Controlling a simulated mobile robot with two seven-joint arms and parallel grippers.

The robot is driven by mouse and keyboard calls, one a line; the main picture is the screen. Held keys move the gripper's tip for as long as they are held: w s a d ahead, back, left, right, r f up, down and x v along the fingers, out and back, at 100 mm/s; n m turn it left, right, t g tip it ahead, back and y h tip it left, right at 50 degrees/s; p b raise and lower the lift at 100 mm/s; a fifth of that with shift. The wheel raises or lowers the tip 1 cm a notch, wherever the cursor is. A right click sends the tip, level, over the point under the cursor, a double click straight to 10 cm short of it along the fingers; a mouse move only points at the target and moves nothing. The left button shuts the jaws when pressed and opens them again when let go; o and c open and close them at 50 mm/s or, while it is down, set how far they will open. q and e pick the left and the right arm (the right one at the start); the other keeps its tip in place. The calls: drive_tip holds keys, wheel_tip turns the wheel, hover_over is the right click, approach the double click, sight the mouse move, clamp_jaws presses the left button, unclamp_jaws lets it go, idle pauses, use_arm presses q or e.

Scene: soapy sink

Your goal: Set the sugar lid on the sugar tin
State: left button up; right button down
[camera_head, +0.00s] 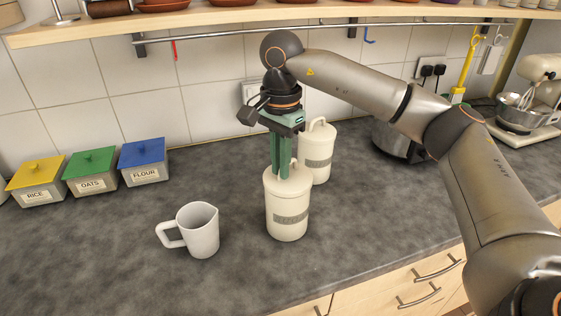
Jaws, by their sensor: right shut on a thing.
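Two cream tins with grey label bands stand on the dark worktop; the lettering is too small to read. The front tin (287,216) is upright in the middle, with a cream lid (299,179) at its top. My right gripper (281,174) points straight down with green fingers, shut on the lid's handle, which the fingers mostly hide. The lid appears level and in line with the tin; I cannot tell whether it is fully seated. The rear tin (317,163) wears its own lid with a loop handle (317,123). My left gripper is not in view.
A white jug (204,232) stands left of the front tin. Yellow, green and blue lidded boxes (90,174) line the wall at left. A metal appliance (397,142) and a mixer (535,98) are at right. A shelf and rail (220,37) run above. The worktop's left front is clear.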

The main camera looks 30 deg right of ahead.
drive_tip(key=shift+f, duration=0.25)
drive_tip(key=c, duration=0.8)
unclamp_jaws()
drive_tip(key=shift+c, duration=0.2)
drive_tip(key=shift+r, duration=0.1)
drive_tip(key=shift+r, duration=0.35)
wheel_tip(320, 180, up, 12)
drive_tip(key=p, duration=0.1)
drive_tip(key=shift+f+p, duration=0.2)
drive_tip(key=shift+p, duration=0.2)
drive_tip(key=shift+d, duration=0.15)
